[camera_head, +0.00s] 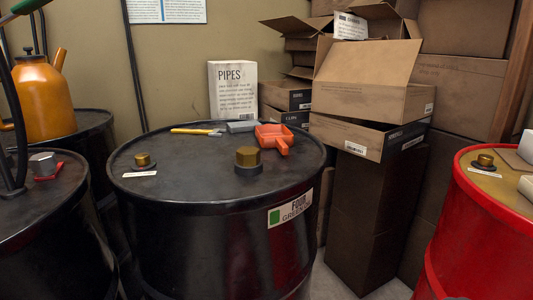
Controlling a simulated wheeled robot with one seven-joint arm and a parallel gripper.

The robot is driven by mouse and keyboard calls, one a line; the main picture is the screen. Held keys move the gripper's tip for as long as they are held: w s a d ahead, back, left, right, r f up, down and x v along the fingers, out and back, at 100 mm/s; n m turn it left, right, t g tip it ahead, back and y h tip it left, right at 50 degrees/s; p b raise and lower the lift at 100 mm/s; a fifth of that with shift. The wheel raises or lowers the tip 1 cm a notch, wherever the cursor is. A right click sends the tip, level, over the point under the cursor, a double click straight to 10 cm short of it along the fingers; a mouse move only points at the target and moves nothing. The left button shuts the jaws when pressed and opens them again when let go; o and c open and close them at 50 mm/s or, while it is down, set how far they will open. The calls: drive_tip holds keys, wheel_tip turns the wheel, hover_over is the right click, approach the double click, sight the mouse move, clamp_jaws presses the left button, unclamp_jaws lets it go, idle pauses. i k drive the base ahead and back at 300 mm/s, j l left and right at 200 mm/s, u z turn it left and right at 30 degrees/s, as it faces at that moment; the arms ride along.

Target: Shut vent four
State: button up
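A black drum (217,230) stands in the middle, with a label (290,210) reading "FOUR" and "GREEN" beside a green square. On the left of its lid is a small brass cap (143,160) on a dark base, with a white strip (139,174) too small to read. A larger brass plug (248,157) stands on a dark ring near the lid's middle. I cannot tell whether either fitting is open or shut. My gripper is not in view.
An orange scoop (273,139), a grey block (241,127) and a yellow-handled tool (196,131) lie at the lid's back. A black drum (45,225) with dark upright tubing stands left, a red drum (478,230) right. Cardboard boxes (366,80) are stacked behind.

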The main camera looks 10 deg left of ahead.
sight(142, 159)
drive_tip(key=u, duration=1.4)
